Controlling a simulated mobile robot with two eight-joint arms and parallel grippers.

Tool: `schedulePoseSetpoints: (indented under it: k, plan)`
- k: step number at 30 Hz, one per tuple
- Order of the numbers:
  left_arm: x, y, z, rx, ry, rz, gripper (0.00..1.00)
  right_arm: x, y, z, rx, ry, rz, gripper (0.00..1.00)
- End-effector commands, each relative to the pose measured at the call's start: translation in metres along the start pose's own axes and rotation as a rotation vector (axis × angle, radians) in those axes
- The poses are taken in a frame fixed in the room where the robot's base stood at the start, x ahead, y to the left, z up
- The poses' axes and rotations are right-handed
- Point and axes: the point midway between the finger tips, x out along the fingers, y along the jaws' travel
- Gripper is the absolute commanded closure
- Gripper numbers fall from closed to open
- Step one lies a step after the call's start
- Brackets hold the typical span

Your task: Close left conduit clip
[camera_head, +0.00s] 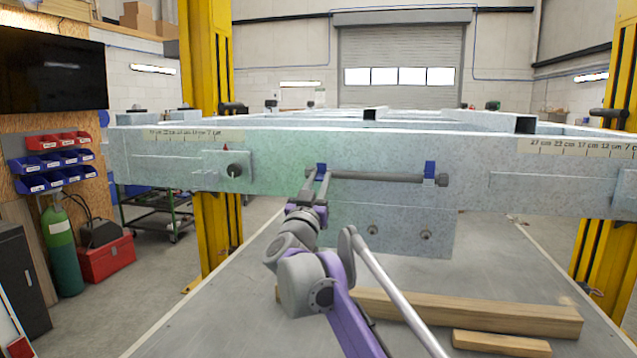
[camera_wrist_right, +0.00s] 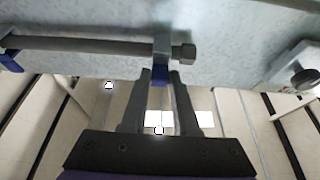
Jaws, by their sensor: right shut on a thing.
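A grey conduit (camera_head: 380,176) runs level along the front face of the galvanised trailer beam (camera_head: 270,150). The left conduit clip (camera_head: 321,167) is blue and sits near the conduit's left end. A second blue clip (camera_head: 429,169) stands upright near the right end. My right gripper (camera_head: 318,178) reaches up to the left clip from below. In the right wrist view, its two fingers (camera_wrist_right: 161,82) are shut on the clip's blue part (camera_wrist_right: 160,74), beside the conduit's end nut (camera_wrist_right: 184,52). The fingers partly hide the clip, and I cannot tell its exact angle. My left gripper is not in view.
Wooden beams (camera_head: 470,312) lie below the frame at the right. A round knob (camera_head: 235,170) sticks out of the beam at left. Yellow lift posts (camera_head: 207,80) stand on both sides. The space before the right clip is clear.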

Motion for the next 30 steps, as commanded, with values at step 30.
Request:
schedulePoseSetpoints:
  k: [30]
  plan:
    - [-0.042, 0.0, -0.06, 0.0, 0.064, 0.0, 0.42, 0.01, 0.001, -0.023, -0.002, -0.493, 0.0, 1.0]
